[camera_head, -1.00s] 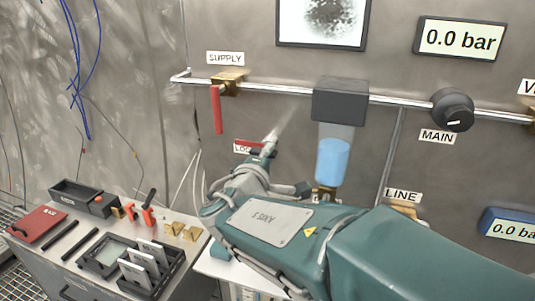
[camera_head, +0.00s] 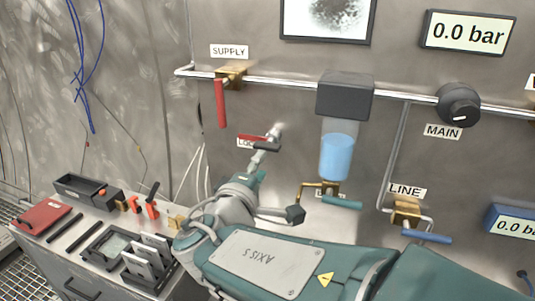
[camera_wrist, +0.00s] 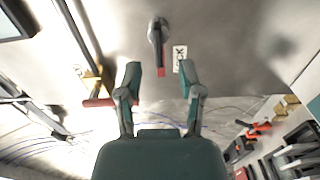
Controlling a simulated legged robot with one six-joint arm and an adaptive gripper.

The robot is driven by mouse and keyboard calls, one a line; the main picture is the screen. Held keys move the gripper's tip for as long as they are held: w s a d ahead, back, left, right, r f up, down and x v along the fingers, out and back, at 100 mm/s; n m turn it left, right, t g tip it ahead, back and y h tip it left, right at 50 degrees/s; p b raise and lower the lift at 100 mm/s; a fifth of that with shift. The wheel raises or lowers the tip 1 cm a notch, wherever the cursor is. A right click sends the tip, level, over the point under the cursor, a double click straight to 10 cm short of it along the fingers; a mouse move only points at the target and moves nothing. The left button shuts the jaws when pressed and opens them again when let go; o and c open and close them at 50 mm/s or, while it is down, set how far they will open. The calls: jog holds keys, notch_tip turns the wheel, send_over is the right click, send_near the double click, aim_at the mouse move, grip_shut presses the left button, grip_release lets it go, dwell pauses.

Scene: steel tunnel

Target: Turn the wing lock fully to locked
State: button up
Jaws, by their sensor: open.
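The wing lock (camera_head: 254,138) is on the steel wall, partly above its label, which is partly covered in the head view. Its red end points left and its dark end right, so it lies about level. In the wrist view the wing lock (camera_wrist: 155,32) shows whole, with a grey hub and the red end pointing down the picture, beside the LOCK label (camera_wrist: 180,55). My gripper (camera_wrist: 160,67) is open and empty. Its two fingers straddle the line of the red end in that view; I see no contact. In the head view my gripper (camera_head: 263,158) is just below the wing, overlapping it.
The SUPPLY valve (camera_head: 221,100) with its red handle is above left of the lock. A blue-filled bowl filter (camera_head: 337,155) and a teal-handled valve (camera_head: 342,202) are to the right. A bench with trays (camera_head: 75,185) and small tools stands at lower left.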

jog(key=shift+v, duration=2.3)
jog(key=s+d+f+m+g+h, duration=0.1)
jog(key=s+d+f+m+g, duration=0.2)
jog(key=d, duration=0.4)
jog(key=d+f+m+g+h, duration=0.1)
jog(key=d+f+m+g, duration=0.15)
jog(key=d+g, duration=0.35)
jog(key=s+d+f+m+g+y, duration=0.2)
jog(key=s+d+f+m+y, duration=0.2)
jog(key=s+f+m+y, duration=0.3)
jog(key=s+m+y, duration=0.1)
jog(key=s, duration=0.2)
jog(key=shift+s+d, duration=0.25)
jog(key=shift+s, duration=0.1)
jog(key=shift+f, duration=0.1)
